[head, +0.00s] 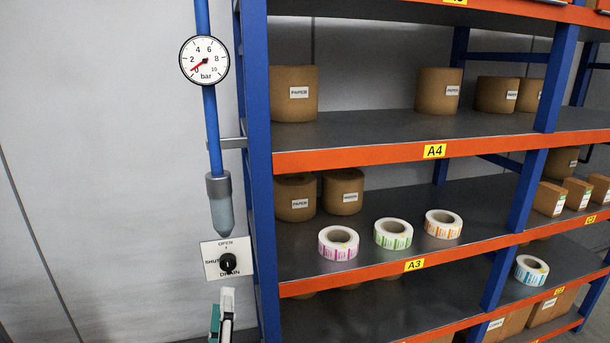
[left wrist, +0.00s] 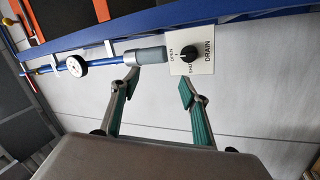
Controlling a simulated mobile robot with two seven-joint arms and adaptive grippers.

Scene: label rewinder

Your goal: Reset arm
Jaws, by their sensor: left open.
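My left gripper (head: 222,312) is at the bottom of the head view, just below a white drain plate (head: 211,268) with a black knob (head: 228,263). In the left wrist view its two green-padded fingers (left wrist: 158,88) are spread apart with nothing between them. The knob (left wrist: 188,53) and plate (left wrist: 203,66) lie ahead of the fingertips, apart from them as far as I can tell. The plate reads OPEN, SHUT and DRAIN; I cannot tell the knob's exact setting. My right gripper is not in view.
A blue pipe (head: 211,125) with a pressure gauge (head: 204,61), needle near 0, runs down to a grey filter bowl (head: 220,205) above the plate. A blue-and-orange shelf rack (head: 350,152) with paper rolls and label rolls (head: 338,242) stands right. Bare wall (head: 95,170) lies left.

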